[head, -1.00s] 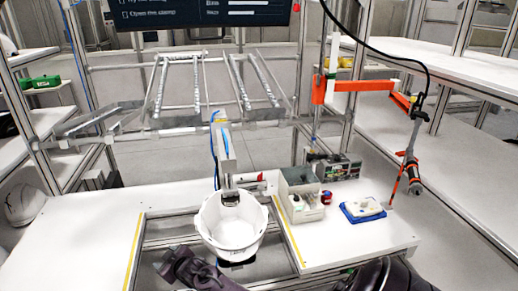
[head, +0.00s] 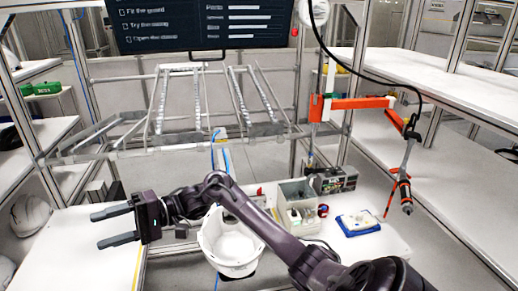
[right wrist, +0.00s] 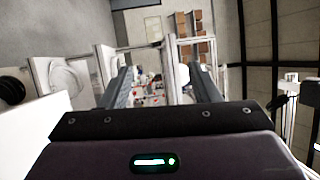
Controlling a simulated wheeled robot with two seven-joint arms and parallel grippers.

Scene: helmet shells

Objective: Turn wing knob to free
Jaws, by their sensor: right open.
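A white helmet shell (head: 228,248) sits open side up in the frame in the middle of the workbench, in the head view. A grey post (head: 224,157) stands behind it, partly hidden by my right arm. I cannot make out a wing knob in either view. My right gripper (head: 97,229) is open and empty, left of the shell and pointing left, above the bench's left part. Its two fingers also show apart in the right wrist view (right wrist: 163,90), with nothing between them. My left gripper is not in view.
A grey bin (head: 297,212) with small parts stands right of the shell, and a blue tray (head: 358,229) lies farther right. An orange arm (head: 355,103) with a hanging screwdriver (head: 405,192) is at the right. A metal rack (head: 200,105) stands behind.

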